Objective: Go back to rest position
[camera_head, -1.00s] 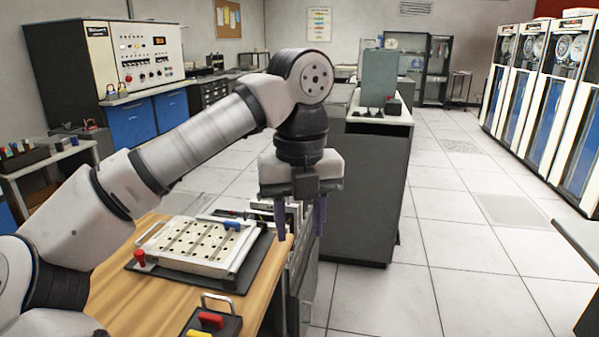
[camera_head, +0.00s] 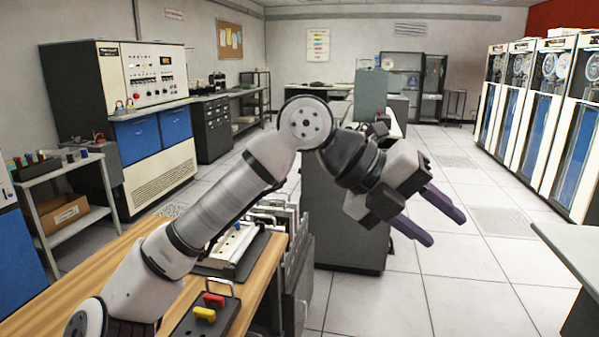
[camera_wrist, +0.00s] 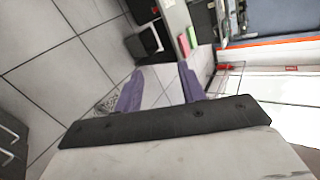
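My gripper (camera_head: 434,220) is in the air to the right of the wooden table (camera_head: 135,262), in front of the dark cabinet in the room's middle. Its two purple fingers are spread apart with nothing between them, and they point right and slightly down. In the wrist view the fingers (camera_wrist: 160,88) also stand apart, with floor and furniture beyond them. My arm passes in front of the white punch card tray (camera_head: 235,243) on the table and hides part of it.
A black block with a red and a yellow handle (camera_head: 205,312) lies on the table front. The dark cabinet (camera_head: 345,225) stands behind my gripper. Tape units (camera_head: 530,110) line the right wall. A grey counter (camera_head: 570,240) is at the right edge. The tiled floor (camera_head: 440,290) between is clear.

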